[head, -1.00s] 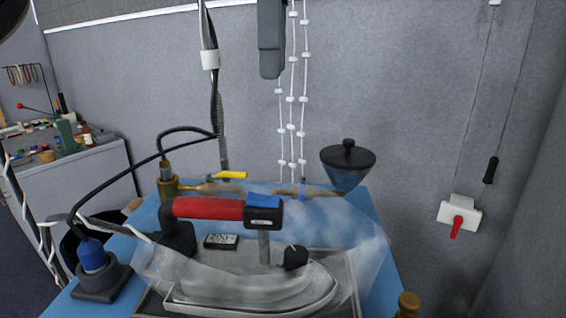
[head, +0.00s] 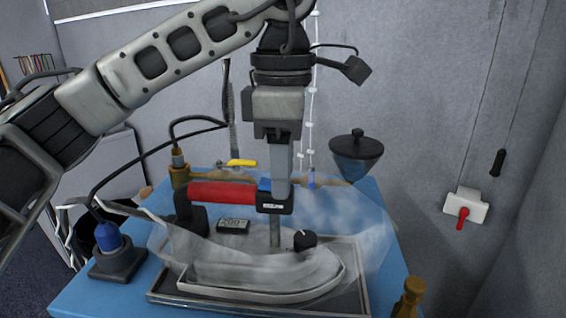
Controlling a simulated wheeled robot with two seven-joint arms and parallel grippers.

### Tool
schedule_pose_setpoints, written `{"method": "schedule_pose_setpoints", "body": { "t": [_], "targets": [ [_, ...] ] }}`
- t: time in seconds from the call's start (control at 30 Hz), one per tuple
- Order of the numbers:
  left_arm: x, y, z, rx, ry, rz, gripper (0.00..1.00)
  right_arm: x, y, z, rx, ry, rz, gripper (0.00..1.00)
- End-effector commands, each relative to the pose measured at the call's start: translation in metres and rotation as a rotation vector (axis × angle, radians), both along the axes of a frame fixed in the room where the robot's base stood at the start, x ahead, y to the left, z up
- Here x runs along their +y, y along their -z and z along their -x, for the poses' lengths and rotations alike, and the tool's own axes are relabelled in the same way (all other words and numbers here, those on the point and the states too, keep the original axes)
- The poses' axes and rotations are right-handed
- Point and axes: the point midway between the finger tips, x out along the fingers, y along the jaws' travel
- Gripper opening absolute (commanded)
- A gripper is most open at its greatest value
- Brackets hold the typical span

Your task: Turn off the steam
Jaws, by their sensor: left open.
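A steam iron with a red handle (head: 222,193) rests on a metal-edged tray (head: 355,290). Pale translucent steam (head: 345,215) surrounds it. A blue button (head: 264,184) sits on the handle's front end, partly hidden by my gripper. A black dial (head: 304,240) and a small display (head: 233,226) are below the handle. Behind the iron, a yellow valve lever (head: 241,162) sits on a brass-coloured pipe. My right gripper is out of view.
A black-lidded hopper (head: 357,155) stands behind the iron to the right. A blue-topped fitting (head: 108,238) with a black hose is at the left. A white wall box with a red lever (head: 463,215) hangs at the right. The blue table (head: 75,298) is bare at the front left.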

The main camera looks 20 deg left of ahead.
Motion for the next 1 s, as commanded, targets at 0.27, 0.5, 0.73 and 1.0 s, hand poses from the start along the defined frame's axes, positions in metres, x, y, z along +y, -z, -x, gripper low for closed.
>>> {"method": "schedule_pose_setpoints", "body": {
  "t": [0.27,0.5,0.73,1.0],
  "targets": [
    [0.0,0.001,0.0,0.0,0.0,0.0,0.36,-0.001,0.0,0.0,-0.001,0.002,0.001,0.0],
    [0.0,0.001,0.0,0.0,0.0,0.0,0.0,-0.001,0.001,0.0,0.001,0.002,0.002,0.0],
    [0.006,0.007,0.0,-0.028,-0.002,0.153,0.0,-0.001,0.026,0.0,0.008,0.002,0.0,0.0],
    [0.008,-0.001,0.001,-0.047,0.0,0.259,0.0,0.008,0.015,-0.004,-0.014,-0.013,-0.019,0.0]
  ]
}}
